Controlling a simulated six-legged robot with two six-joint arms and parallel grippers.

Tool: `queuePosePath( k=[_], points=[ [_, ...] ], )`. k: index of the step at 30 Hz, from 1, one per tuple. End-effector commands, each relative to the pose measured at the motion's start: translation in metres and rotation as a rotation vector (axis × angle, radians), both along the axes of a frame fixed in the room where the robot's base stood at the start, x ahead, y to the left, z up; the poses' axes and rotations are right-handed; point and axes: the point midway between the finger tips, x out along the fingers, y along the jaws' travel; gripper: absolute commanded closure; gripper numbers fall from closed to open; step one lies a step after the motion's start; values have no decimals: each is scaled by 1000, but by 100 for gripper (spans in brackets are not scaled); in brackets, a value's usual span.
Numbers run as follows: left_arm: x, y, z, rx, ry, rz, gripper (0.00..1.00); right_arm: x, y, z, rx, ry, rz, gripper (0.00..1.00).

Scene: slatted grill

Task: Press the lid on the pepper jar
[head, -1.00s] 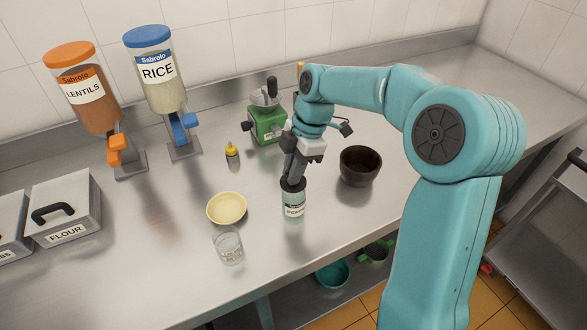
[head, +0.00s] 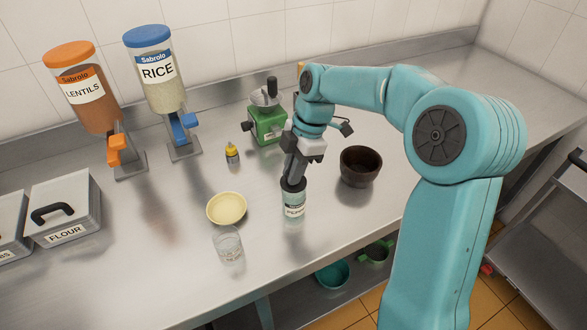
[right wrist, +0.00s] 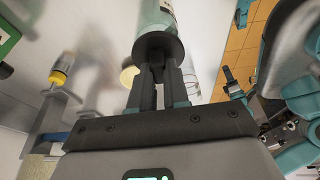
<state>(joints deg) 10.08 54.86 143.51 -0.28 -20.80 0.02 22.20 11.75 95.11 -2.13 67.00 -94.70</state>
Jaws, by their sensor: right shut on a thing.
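The pepper jar (head: 294,206), pale blue-green with a white label, stands upright on the steel counter. A dark round lid (head: 293,185) is at its mouth, and the two look in line. My right gripper (head: 293,178) points down from above and is shut on the lid's top. In the right wrist view the lid (right wrist: 158,46) is between the fingertips (right wrist: 158,70), with part of the jar (right wrist: 154,14) beyond it. I cannot tell how tightly the lid sits. My left gripper is not in view.
A yellow bowl (head: 227,208) and a clear glass (head: 228,245) stand left of the jar. A dark bowl (head: 360,167) stands to the right. A green grinder (head: 267,122) and a small yellow-topped bottle (head: 232,154) are behind. The counter's front edge is near.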

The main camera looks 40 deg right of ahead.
Motion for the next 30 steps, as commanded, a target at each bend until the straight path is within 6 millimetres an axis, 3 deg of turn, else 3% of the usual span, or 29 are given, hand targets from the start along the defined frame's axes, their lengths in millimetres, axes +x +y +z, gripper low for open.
queuePosePath(
  k=[27, 28, 30],
  points=[
    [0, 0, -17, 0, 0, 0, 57, 0, 0, -20, 0, 0, 0, 100],
    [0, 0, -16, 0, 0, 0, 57, 0, 0, -19, 0, -1, 0, 78],
    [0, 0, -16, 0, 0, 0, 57, 0, 0, -19, 0, 0, 0, 55]
  ],
)
